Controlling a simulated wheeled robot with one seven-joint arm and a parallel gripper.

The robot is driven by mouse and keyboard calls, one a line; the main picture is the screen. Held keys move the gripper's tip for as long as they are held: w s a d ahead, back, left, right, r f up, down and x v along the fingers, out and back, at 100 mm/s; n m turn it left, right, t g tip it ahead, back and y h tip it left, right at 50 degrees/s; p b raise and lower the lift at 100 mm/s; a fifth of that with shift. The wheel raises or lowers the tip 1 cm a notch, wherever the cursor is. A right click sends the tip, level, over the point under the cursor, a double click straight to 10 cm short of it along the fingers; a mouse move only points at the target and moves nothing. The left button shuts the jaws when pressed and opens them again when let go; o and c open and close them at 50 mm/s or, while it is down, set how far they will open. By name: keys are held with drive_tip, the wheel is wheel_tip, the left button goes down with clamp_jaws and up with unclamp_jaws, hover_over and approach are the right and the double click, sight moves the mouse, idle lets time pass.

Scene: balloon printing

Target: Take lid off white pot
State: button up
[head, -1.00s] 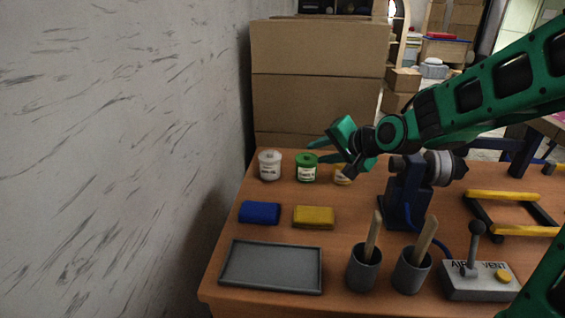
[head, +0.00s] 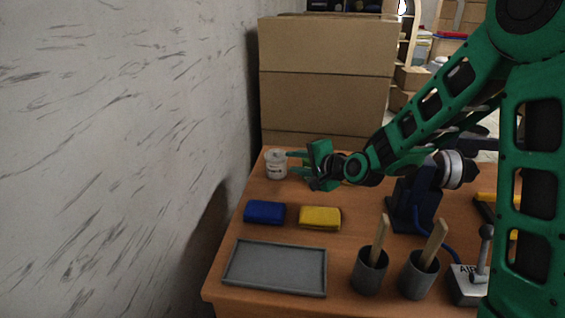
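The white pot (head: 277,171) stands upright at the back left of the table, with its white lid (head: 275,154) on top. My gripper (head: 290,162) is just to the right of the pot, with its two green fingers spread and pointing left toward it. One finger is higher, near lid height, and the other is lower, beside the pot's body. Nothing shows between the fingers. I cannot tell whether the fingertips touch the pot. The green pot and the yellow-labelled pot are hidden behind my gripper.
A blue block (head: 264,212) and a yellow block (head: 320,217) lie in front. A grey tray (head: 275,291) and two grey cups (head: 369,276) (head: 417,279) with wooden sticks stand nearer. A wall is at left, cardboard boxes (head: 325,95) behind.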

sight(284, 161)
drive_tip(key=shift+x, duration=2.2)
drive_tip(key=shift+c, duration=0.5)
clamp_jaws()
drive_tip(key=shift+s, duration=0.1)
drive_tip(key=shift+r, duration=1.3)
